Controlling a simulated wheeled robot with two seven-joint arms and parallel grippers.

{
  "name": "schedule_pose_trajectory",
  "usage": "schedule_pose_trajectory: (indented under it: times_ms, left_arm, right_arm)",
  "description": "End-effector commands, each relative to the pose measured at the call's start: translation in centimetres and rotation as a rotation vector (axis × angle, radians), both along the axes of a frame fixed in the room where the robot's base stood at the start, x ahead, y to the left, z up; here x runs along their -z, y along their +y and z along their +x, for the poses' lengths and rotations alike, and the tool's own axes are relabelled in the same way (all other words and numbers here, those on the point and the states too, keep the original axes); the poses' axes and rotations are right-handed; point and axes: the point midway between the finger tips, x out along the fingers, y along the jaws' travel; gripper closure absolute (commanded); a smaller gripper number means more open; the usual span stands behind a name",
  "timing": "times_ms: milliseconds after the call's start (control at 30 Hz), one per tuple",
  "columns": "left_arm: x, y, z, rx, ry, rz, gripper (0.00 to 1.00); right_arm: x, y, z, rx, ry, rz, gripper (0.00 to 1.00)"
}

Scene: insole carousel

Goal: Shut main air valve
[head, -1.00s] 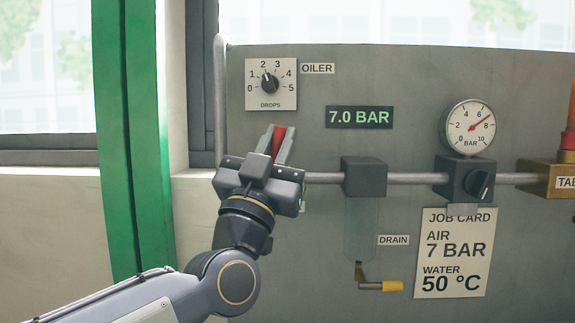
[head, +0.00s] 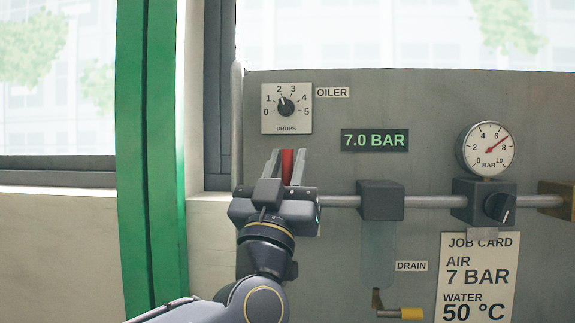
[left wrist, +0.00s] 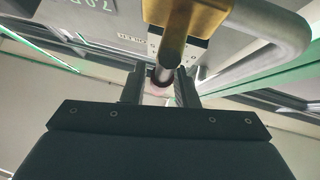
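The red valve handle (head: 287,166) shows upright between the fingers of my left gripper (head: 287,168), at the left end of the pipe in the head view. The gripper's body hides the valve's lower part. In the left wrist view my two fingers (left wrist: 160,88) stand apart on either side of a round stem (left wrist: 168,58) below a brass-coloured body (left wrist: 185,14). A blurred reddish patch shows at the stem's end. The fingers look open, with no clear contact. My right gripper is in neither view.
The grey panel (head: 340,240) carries an oiler dial (head: 286,107), a 7.0 BAR display (head: 375,140) and a gauge (head: 487,149). A filter block (head: 380,200), a black regulator knob (head: 498,207) and a yellow-tipped drain (head: 411,313) lie to the right. A green post (head: 150,160) stands left.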

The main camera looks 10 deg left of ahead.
Motion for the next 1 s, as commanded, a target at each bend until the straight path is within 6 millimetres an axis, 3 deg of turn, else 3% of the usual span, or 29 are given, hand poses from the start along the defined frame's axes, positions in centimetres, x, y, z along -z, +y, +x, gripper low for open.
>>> schedule_pose_trajectory:
  times_ms: [100,400,800,1000]
  left_arm:
    - [0.0,0.0,0.0,-0.001,-0.001,0.000,0.62]
    - [0.2,0.1,-0.4,-0.002,-0.003,0.001,0.62]
    - [4.6,0.9,-4.6,-0.001,-0.001,0.002,0.62]
    - [5.5,1.1,-5.5,-0.002,-0.002,0.000,0.62]
  right_arm:
    - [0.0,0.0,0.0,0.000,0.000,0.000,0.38]
    - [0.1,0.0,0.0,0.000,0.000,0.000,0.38]
    - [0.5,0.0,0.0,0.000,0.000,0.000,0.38]
    - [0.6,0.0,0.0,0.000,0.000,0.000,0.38]
